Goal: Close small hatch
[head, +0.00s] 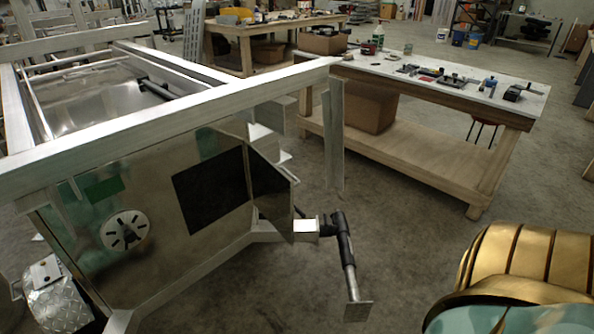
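The aluminium trailer (160,112) fills the left of the head view, with its polished metal side facing me. A dark rectangular area (208,190) shows on this side. To its right, a narrower polished panel (272,212) stands at an angle to it and also carries a dark patch. I cannot tell for sure which part is the small hatch, or whether the dark area is an opening or a reflection. A round slotted vent-like disc (124,230) sits lower left on the same side. Neither of my grippers is in view.
A coupler and jack (345,255) stick out from the trailer's front. An upright metal strip (333,135) hangs below the frame corner. A wooden workbench (440,93) with tools stands behind to the right. The concrete floor (400,230) between jack and bench is clear.

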